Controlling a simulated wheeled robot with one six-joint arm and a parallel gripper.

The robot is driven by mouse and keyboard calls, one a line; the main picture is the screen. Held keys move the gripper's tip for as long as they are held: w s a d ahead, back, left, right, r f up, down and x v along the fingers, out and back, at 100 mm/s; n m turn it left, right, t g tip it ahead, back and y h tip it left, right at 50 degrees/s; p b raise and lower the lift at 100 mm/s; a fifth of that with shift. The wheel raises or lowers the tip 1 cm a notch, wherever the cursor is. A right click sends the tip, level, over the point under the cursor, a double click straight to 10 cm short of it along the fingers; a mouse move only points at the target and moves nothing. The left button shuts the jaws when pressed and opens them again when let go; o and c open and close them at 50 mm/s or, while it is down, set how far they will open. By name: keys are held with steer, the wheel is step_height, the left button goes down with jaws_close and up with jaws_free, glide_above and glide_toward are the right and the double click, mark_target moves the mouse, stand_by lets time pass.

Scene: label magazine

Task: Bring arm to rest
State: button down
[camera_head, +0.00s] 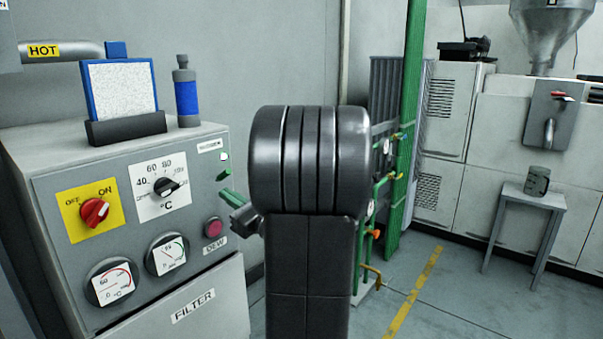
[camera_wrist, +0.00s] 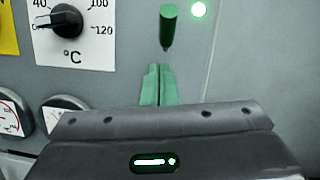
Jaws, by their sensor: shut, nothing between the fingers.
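My own dark arm stands in the middle of the head view and hides part of the room behind it. My gripper (camera_head: 231,197) shows at the arm's left side, in front of the right part of the control panel (camera_head: 60,190). In the wrist view my gripper's green fingers (camera_wrist: 157,84) are together, with nothing between them. A green handle-like piece (camera_wrist: 168,25) on the panel is just above the fingertips in that view, with a gap visible in the picture. It also shows in the head view (camera_head: 224,173).
The panel carries a red switch (camera_head: 95,211), a temperature knob (camera_head: 166,187), gauges (camera_head: 110,284), a red button (camera_head: 213,228) and a lit lamp (camera_wrist: 199,9). A framed white plate (camera_head: 120,88) and a blue-banded bottle (camera_head: 187,95) stand on top. A small table (camera_head: 532,198) stands right; floor between is clear.

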steer(key=f+t+y+b, duration=0.1)
steer(key=b, duration=0.3)
steer(key=w+f+t+y+b, duration=0.1)
steer(key=f+b, duration=0.1)
steer(key=b, duration=0.3)
steer(key=shift+y, duration=0.4)
steer(key=shift+r+t, duration=0.15)
steer(key=shift+t, duration=0.15)
steer(key=shift+s, duration=0.1)
